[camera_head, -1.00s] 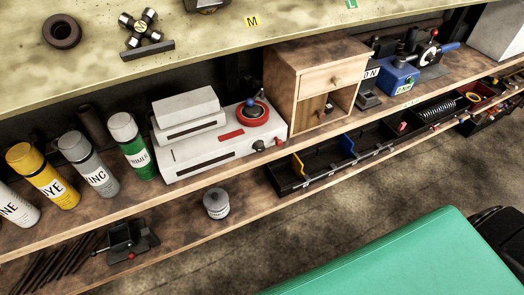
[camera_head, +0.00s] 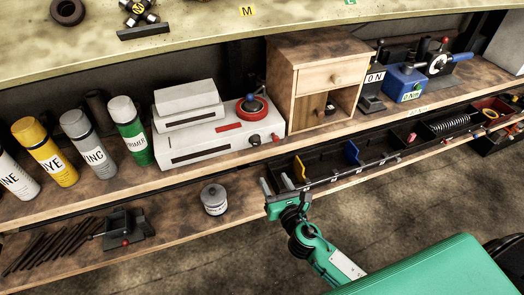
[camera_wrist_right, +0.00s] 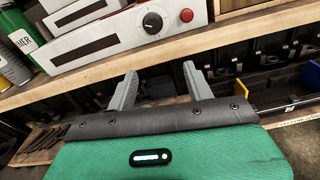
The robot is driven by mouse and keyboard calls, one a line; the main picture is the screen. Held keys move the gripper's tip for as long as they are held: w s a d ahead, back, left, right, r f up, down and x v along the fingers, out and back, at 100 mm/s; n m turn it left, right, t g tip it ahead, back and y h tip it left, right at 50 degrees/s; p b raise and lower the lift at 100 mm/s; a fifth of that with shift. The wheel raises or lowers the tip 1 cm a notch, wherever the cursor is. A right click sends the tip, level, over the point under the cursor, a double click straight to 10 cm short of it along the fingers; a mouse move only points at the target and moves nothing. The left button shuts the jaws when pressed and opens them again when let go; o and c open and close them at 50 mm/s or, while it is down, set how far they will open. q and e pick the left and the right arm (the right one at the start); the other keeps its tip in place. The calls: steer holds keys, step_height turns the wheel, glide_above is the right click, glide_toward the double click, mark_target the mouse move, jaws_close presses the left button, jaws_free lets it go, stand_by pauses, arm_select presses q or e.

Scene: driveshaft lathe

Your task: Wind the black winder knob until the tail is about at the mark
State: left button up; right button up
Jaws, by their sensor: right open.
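A white machine (camera_head: 205,142) with a red ring and a blue ball on top sits on the upper wooden shelf. Its front has a black knob (camera_head: 254,140) beside a red button (camera_head: 275,137). In the right wrist view the black knob (camera_wrist_right: 152,22) has a white pointer line and stands beyond the fingertips. My right gripper (camera_head: 283,183) is open and empty, below and in front of the machine. In the right wrist view its two grey fingers (camera_wrist_right: 160,72) are apart, not touching the knob. I cannot make out a tail or its mark. My left gripper is out of view.
Spray cans (camera_head: 85,145) stand left of the machine and a wooden cabinet (camera_head: 315,80) right of it. A black divided tray (camera_head: 330,170) lies along the shelf front, near my right gripper. A grey tin (camera_head: 214,199) stands on the lower shelf.

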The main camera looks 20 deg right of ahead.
mark_target(257, 144)
steer(key=shift+n+t, duration=0.3)
steer(key=shift+n, duration=0.3)
steer(key=w, duration=0.4)
steer(key=w+r+p, duration=0.1)
steer(key=w, duration=0.4)
steer(key=w+r+p, duration=0.1)
steer(key=w, duration=0.3)
steer(key=shift+w+a+r, duration=0.2)
steer(key=shift+w+a, duration=0.15)
steer(key=shift+a, duration=0.05)
steer(key=shift+c, duration=0.2)
steer(key=c, duration=0.9)
